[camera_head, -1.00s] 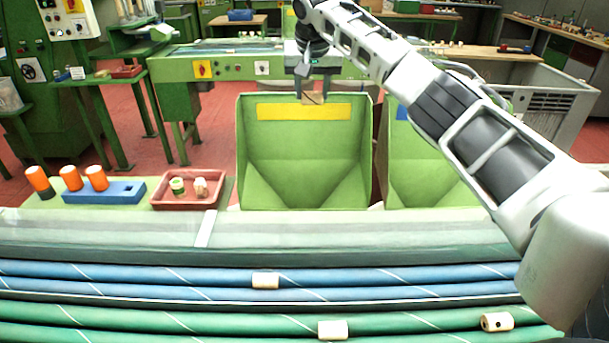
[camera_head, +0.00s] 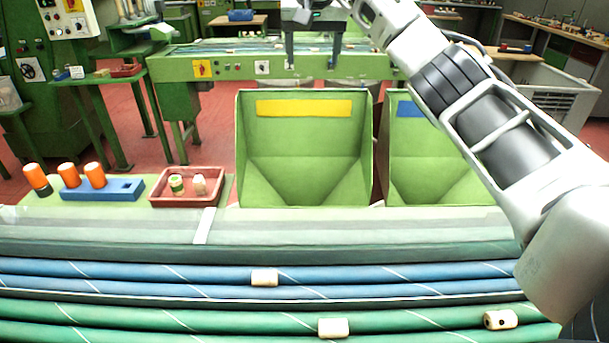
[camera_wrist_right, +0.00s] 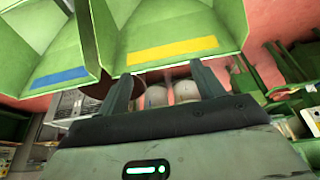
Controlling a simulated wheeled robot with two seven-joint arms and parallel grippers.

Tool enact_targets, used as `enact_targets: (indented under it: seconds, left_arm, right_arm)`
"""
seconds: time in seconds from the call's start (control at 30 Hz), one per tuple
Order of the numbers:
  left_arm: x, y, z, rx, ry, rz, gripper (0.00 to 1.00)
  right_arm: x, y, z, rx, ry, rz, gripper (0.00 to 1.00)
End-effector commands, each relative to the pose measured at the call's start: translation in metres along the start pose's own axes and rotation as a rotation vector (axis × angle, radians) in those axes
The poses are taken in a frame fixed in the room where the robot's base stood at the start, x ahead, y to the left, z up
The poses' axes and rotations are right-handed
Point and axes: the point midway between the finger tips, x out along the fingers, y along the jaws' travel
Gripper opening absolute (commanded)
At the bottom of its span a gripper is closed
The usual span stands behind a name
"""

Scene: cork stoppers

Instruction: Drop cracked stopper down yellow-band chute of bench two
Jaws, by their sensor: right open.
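My right gripper (camera_head: 314,62) is open and empty, above and beyond the back edge of the green chute (camera_head: 305,155) with the yellow band (camera_head: 304,108). In the right wrist view its two fingers (camera_wrist_right: 162,78) stand apart with no stopper between them. The same yellow band (camera_wrist_right: 172,50) shows just past the fingertips. No stopper shows in the visible part of the chute. On the rollers lie a stopper (camera_head: 264,278), another stopper (camera_head: 333,328) and a stopper with dark holes (camera_head: 500,320). My left gripper is not in view.
A second green chute with a blue band (camera_head: 408,110) stands to the right, partly behind my right arm. A red tray (camera_head: 187,202) holds two stoppers, one green-banded. A blue block (camera_head: 125,190) and orange-topped pieces stand at its left. Another machine stands behind the chutes.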

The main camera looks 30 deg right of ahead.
Motion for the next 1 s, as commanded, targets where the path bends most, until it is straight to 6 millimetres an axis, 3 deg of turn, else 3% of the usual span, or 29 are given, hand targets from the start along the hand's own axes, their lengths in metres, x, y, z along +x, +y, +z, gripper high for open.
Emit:
enact_targets:
  seconds: [0.1, 0.33, 0.5, 1.0]
  left_arm:
    - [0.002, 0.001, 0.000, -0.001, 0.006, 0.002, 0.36]
    - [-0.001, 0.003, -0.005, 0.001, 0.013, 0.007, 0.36]
    - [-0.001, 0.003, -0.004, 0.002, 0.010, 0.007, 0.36]
    - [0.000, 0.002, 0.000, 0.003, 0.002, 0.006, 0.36]
  right_arm:
    - [-0.029, -0.001, 0.000, 0.000, 0.003, -0.004, 0.68]
    - [-0.068, 0.001, -0.001, 0.001, 0.003, 0.001, 0.68]
    - [-0.076, 0.000, 0.000, 0.001, 0.000, 0.002, 0.68]
    - [-0.076, 0.000, 0.000, 0.001, -0.001, 0.001, 0.68]
